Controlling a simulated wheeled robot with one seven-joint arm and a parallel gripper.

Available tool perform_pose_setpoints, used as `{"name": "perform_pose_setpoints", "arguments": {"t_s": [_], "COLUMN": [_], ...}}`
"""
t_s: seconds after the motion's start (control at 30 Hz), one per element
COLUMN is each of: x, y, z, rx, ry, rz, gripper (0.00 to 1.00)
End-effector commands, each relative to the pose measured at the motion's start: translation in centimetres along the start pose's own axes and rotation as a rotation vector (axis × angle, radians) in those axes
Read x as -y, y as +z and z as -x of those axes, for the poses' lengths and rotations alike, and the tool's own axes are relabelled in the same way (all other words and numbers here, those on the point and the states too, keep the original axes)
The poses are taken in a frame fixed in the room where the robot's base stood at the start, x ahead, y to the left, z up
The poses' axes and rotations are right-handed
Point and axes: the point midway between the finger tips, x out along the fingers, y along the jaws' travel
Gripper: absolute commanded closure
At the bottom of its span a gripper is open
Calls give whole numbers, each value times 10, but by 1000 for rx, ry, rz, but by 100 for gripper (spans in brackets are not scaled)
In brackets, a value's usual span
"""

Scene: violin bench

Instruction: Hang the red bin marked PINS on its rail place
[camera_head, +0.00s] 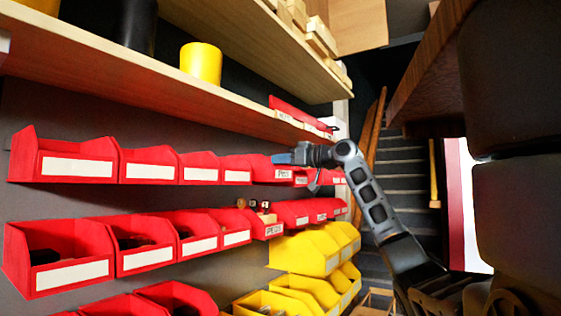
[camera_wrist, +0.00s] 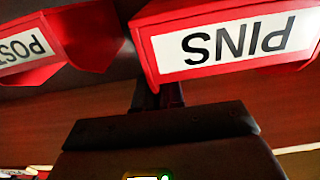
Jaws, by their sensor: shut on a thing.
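The red bin marked PINS (camera_head: 262,165) is at the right part of the upper row of red bins in the head view. Its white label shows upside down in the wrist view, where the bin (camera_wrist: 148,60) fills the upper right. My gripper (camera_head: 287,158) is at the bin's front, just above the label, shut on the bin's edge. In the wrist view the dark fingers (camera_wrist: 158,95) meet the bin's label side. The bin looks level and in line with the row. The rail behind it is hidden, so I cannot tell whether it is hooked.
A red bin marked POST (camera_wrist: 40,48) is close beside it. Other red bins (camera_head: 150,166) fill the upper row to the left. A lower row of red bins (camera_head: 66,255) and yellow bins (camera_head: 310,250) hang below. A wooden shelf (camera_head: 140,88) runs above. A stairway (camera_head: 405,160) is at the right.

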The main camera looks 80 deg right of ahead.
Motion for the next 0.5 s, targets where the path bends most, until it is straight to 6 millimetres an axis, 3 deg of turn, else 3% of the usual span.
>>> {"name": "perform_pose_setpoints", "arguments": {"t_s": [0.5], "x": [0], "y": [0], "z": [12], "rx": [-1], "ry": [0], "rz": [0], "gripper": [100]}}
